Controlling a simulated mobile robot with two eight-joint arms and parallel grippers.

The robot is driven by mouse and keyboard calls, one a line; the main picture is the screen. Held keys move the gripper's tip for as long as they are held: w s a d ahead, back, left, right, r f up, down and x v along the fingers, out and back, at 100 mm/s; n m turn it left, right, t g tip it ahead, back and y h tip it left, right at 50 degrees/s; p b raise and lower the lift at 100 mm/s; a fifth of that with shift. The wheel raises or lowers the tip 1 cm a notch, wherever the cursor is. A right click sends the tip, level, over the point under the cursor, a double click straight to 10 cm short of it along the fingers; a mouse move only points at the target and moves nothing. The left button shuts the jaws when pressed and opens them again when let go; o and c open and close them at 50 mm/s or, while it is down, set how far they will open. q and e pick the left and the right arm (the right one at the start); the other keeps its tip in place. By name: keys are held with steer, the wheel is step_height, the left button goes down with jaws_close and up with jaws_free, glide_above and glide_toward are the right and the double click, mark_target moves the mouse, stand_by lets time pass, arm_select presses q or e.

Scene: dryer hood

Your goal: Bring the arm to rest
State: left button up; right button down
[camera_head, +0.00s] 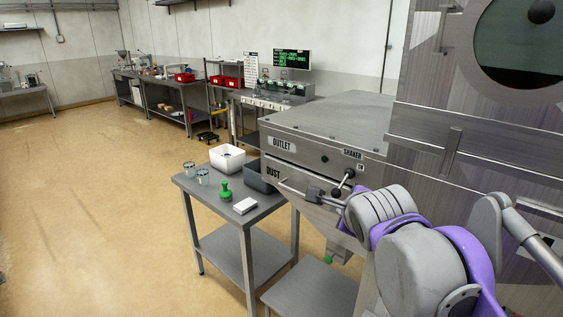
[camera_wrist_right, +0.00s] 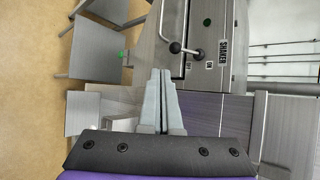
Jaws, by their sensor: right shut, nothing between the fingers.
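My right arm (camera_head: 420,250), grey and purple, reaches in from the lower right in the head view, in front of the steel machine (camera_head: 335,120). Its gripper shows in the right wrist view (camera_wrist_right: 160,76), with the two grey fingers together and nothing between them. The fingers point toward the machine's front, below the black-knobbed shaker lever (camera_wrist_right: 187,48), and appear apart from it. The lever also shows in the head view (camera_head: 343,183), close to my arm. My left arm and gripper are not in view.
A steel side table (camera_head: 236,219) stands left of the machine with a white bin (camera_head: 227,158), a dark bin, glass jars, a green-handled tool (camera_head: 225,191) and a white block (camera_head: 245,205). A low grey surface (camera_head: 312,290) lies below the machine. The floor at left is clear.

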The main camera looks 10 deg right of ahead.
steer(key=s+a+f+n+g, duration=0.1)
steer(key=s+f+n, duration=0.5)
steer(key=f+n, duration=0.2)
steer(key=s+a+f+n+g+y, duration=0.1)
steer(key=s+a+f+n+g, duration=0.1)
steer(key=s+f+n, duration=0.5)
steer(key=s+a+f+n+g+y, duration=0.1)
steer(key=s+f+n, duration=0.6)
steer(key=f, duration=0.8)
steer(key=n+g, duration=0.1)
steer(key=n, duration=0.1)
steer(key=shift+a+f+n, duration=0.25)
steer(key=shift+f+n, duration=0.15)
